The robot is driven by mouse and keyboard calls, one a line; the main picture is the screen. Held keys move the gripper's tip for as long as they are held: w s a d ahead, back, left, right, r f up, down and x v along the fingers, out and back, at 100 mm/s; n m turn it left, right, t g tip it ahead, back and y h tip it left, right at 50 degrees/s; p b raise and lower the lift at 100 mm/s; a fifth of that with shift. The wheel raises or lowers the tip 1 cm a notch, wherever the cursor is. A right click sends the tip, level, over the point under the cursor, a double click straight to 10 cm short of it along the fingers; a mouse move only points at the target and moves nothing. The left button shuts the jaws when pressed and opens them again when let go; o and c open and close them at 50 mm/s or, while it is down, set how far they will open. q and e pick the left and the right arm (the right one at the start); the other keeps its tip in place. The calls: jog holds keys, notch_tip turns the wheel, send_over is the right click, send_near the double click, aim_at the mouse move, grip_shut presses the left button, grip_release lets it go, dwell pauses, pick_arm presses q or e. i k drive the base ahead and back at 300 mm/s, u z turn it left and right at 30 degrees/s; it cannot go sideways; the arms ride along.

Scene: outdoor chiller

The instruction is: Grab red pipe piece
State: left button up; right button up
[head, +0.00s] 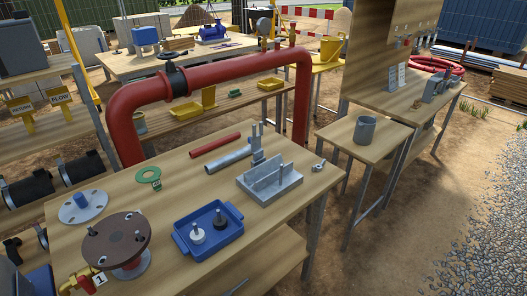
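A short straight red pipe piece (214,145) lies on the wooden workbench (180,188), near its far edge. A grey pipe piece (229,158) lies beside it on the near side, roughly parallel to it. A large red bent pipe (215,76) with a dark valve arches behind the bench, apart from the short piece. Neither of my grippers shows in the head view.
The bench also holds a grey slotted fixture (269,187), a blue tray (208,232) with two small items, a green ring tool (149,175), a grey flange (87,207) and a brown round disc (116,240). A smaller table with a grey cup (365,130) stands right. Dirt ground lies beyond.

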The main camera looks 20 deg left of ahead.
aim_at(200, 150)
jog(key=z, duration=0.65)
jog(key=i, duration=1.15)
jog(key=u, duration=0.8)
